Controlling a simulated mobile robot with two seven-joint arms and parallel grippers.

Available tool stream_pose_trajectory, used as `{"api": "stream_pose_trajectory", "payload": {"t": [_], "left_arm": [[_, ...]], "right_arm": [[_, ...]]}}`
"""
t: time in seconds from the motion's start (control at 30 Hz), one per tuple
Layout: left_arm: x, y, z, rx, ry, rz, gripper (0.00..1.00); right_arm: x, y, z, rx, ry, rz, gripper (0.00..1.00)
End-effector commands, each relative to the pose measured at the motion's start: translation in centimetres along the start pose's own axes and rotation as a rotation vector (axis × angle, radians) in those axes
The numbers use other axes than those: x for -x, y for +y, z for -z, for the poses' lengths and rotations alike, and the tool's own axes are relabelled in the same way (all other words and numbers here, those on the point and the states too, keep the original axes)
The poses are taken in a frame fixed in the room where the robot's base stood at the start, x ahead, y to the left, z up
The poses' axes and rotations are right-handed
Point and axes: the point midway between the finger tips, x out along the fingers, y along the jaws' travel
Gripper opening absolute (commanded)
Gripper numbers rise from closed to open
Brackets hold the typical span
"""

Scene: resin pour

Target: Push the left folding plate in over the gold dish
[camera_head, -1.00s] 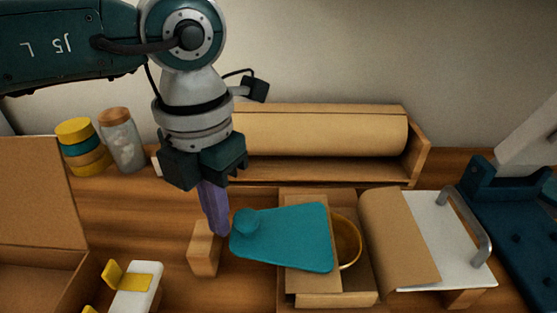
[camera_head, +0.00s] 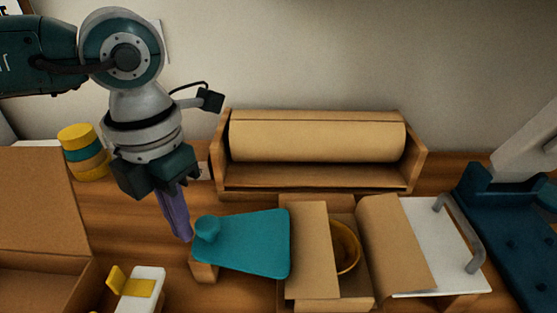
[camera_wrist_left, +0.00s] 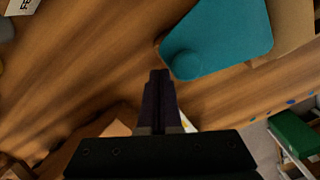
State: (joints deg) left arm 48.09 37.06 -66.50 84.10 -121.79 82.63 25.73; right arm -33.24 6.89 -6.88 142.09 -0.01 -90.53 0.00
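A teal plate with a round knob (camera_head: 245,243) lies left of the gold dish (camera_head: 345,247). Its right edge meets a tan panel (camera_head: 310,250) that lies over the left part of the dish's box. The dish sits in the box, its left part hidden by the panel. I take the teal plate as the left folding plate. My left gripper (camera_head: 184,238) is shut, its purple fingers together and empty, pointing down just left of the knob. In the left wrist view the fingertips (camera_wrist_left: 160,74) are beside the teal plate (camera_wrist_left: 220,38); contact is unclear. My right gripper is not seen.
A wooden block (camera_head: 203,270) is under the teal plate's left end. A brown sheet (camera_head: 397,240) and a white board with a grey handle (camera_head: 440,245) lie right of the dish. A paper roll in a holder (camera_head: 318,140) stands behind. An open cardboard box (camera_head: 40,205) is at left.

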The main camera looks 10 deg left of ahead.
Motion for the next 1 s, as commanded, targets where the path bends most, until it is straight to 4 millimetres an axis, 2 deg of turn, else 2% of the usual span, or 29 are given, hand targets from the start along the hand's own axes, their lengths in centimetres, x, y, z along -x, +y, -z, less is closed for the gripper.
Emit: {"api": "stream_pose_trajectory", "payload": {"t": [0.23, 0.47, 0.57, 1.0], "left_arm": [[0.0, 2.4, 1.4, 0.001, 0.002, -0.001, 0.00], [0.2, 2.9, 1.7, -0.001, 0.001, 0.000, 0.00], [1.1, 2.9, 1.7, -0.001, 0.001, 0.000, 0.00], [7.0, 2.9, 1.7, 0.000, 0.001, 0.000, 0.00]], "right_arm": [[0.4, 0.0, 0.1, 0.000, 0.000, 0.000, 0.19], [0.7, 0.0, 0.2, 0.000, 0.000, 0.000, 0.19], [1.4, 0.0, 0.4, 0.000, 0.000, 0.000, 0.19], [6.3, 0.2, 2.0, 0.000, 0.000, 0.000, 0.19]]}}
